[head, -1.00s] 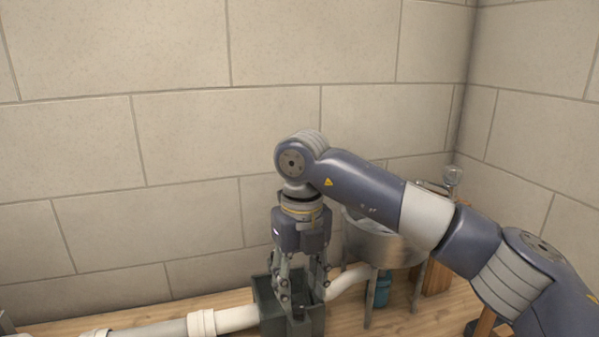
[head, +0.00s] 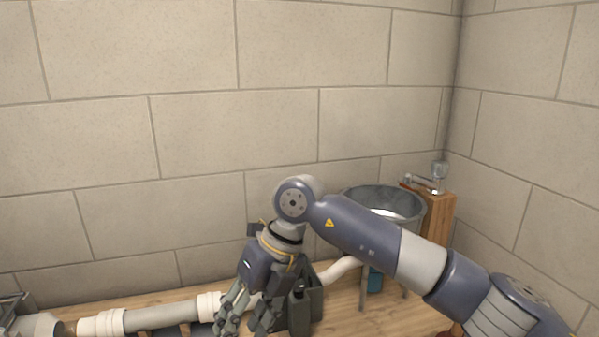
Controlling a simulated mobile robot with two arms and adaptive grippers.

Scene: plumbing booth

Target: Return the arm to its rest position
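My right arm comes in from the right. Its gripper (head: 247,324) hangs tilted to the lower left, in front of and left of a dark grey open box (head: 312,302). Its two fingers are apart and I see nothing between them. The fingertips are close to the bottom edge of the picture. The gripper hides part of the box and of the pipe run beside it. I cannot make out my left gripper in the head view.
A white and grey pipe (head: 160,316) runs along the wooden worktop (head: 340,318) at left. A white curved pipe (head: 342,269) leads from the box towards a metal basin (head: 385,203) on legs. A wooden post (head: 438,215) stands by the corner. The wall above is clear.

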